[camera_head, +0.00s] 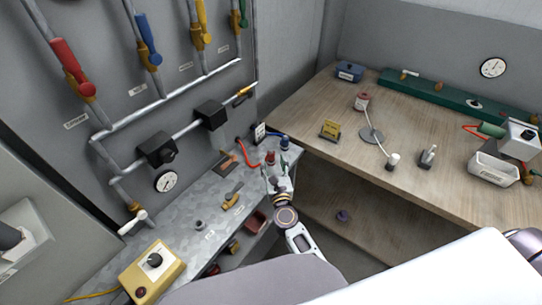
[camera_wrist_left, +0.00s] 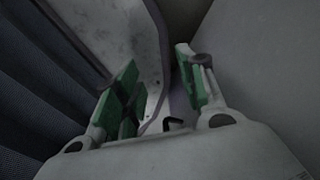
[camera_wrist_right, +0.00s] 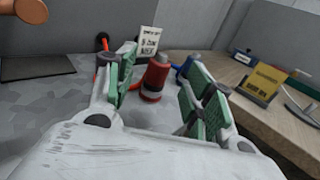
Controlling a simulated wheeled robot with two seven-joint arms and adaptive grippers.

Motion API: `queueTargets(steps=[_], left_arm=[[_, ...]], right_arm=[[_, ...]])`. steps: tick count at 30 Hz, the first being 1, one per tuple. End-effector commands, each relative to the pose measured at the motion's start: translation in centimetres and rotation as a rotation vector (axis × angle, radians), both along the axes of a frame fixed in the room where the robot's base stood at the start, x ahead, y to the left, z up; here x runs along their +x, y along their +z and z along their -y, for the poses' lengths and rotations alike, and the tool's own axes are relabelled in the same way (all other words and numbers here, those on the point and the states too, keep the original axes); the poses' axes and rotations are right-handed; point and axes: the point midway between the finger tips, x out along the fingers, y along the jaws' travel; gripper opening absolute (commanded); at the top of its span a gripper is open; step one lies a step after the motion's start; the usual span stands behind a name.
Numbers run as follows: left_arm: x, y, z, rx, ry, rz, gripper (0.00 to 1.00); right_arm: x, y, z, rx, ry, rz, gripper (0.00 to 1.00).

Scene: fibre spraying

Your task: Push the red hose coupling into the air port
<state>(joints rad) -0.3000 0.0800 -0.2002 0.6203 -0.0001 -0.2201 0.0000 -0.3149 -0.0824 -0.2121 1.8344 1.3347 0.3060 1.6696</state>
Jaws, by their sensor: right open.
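The red hose coupling (camera_head: 270,157) stands upright at the far end of the grey metal bench, with a red hose (camera_head: 247,153) beside it. In the right wrist view the coupling (camera_wrist_right: 155,80) shows between and beyond my open fingers. My right gripper (camera_head: 277,172) is open and just in front of it; whether a finger touches it I cannot tell. I cannot pick out the air port with certainty. My left gripper (camera_wrist_left: 160,85) is open in the left wrist view with nothing visible held, and is outside the head view.
A blue coupling (camera_wrist_right: 186,67) stands right behind the red one. A small white sign (camera_wrist_right: 149,41) is behind them. Pipes and valves (camera_head: 160,150) line the wall at left. The wooden table (camera_head: 320,105) lies to the right. A yellow control box (camera_head: 153,272) sits near the front.

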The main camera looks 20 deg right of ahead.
Motion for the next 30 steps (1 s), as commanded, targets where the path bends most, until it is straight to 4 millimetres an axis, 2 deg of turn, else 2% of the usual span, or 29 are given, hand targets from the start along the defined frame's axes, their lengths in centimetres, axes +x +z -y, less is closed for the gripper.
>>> queueTargets(steps=[4, 20, 30], left_arm=[[0.0, 0.2, 0.0, 0.0, 0.0, 0.0, 0.4], [0.0, 0.2, 0.0, 0.0, 0.0, 0.0, 0.4], [0.0, 0.7, 0.0, 0.0, 0.0, 0.0, 0.4]], right_arm=[[0.6, 0.0, 0.1, 0.0, 0.0, 0.0, 0.53], [1.0, 0.0, 0.1, -0.001, 0.0, 0.0, 0.53], [3.1, -0.5, 0.4, -0.002, 0.0, 0.001, 0.53]])
